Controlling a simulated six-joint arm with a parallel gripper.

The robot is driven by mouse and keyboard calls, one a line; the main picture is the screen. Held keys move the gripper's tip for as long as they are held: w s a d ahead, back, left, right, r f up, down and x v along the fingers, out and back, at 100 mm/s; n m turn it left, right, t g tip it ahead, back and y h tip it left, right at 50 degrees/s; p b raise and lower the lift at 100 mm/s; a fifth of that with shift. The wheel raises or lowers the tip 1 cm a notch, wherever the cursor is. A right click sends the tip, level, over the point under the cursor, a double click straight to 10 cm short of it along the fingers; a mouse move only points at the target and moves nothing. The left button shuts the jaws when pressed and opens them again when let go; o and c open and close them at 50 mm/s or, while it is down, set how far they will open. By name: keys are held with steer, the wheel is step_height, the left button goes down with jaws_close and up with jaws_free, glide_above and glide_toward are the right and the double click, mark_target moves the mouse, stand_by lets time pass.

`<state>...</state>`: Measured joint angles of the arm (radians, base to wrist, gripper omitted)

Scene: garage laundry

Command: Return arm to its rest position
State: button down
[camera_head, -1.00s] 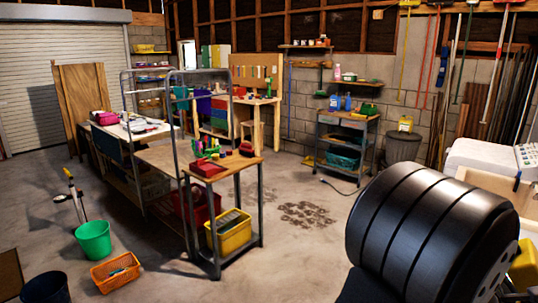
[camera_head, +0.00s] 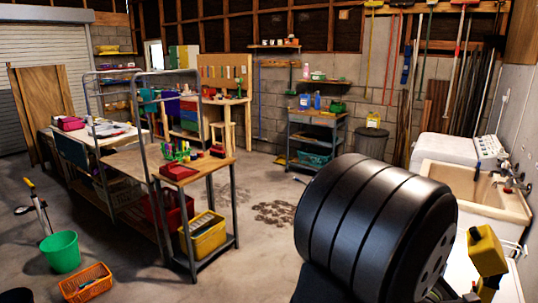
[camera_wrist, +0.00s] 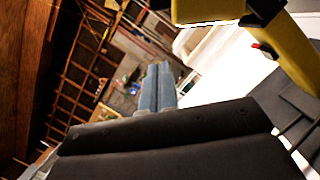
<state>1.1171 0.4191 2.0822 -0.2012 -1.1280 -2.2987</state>
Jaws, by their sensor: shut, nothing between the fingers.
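My gripper (camera_wrist: 157,66) shows in the wrist view as two grey-blue fingers side by side. They are shut together with nothing between them. The fingers point away from the camera towards the far wall and stand clear of any surface that I can see. In the camera_head view, a large black ribbed drum (camera_head: 375,230) of my own arm fills the lower right. The fingers cannot be made out in that view.
A bench (camera_head: 215,164) with a yellow crate (camera_head: 206,235) stands left. A green bucket (camera_head: 60,252) and orange basket (camera_head: 87,283) are on the floor. A sink (camera_head: 440,172) lies right. A yellow object (camera_head: 487,250) is close beside my arm. Floor between is open.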

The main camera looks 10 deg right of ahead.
steer(key=d+r, duration=0.3)
steer(key=d, duration=0.3)
steer(key=w+a+f, duration=0.3)
steer(key=f, duration=0.1)
steer(key=v, duration=0.9)
steer(key=s+d+r+m, duration=0.1)
steer(key=r+m, duration=0.1)
steer(key=m, duration=0.8)
steer(key=s+d+r+m, duration=0.1)
steer(key=d+r+m, duration=0.1)
steer(key=m, duration=0.9)
steer(key=shift+s+r+g+h, duration=0.35)
steer(key=shift+g+h, duration=0.05)
steer(key=shift+d, duration=0.1)
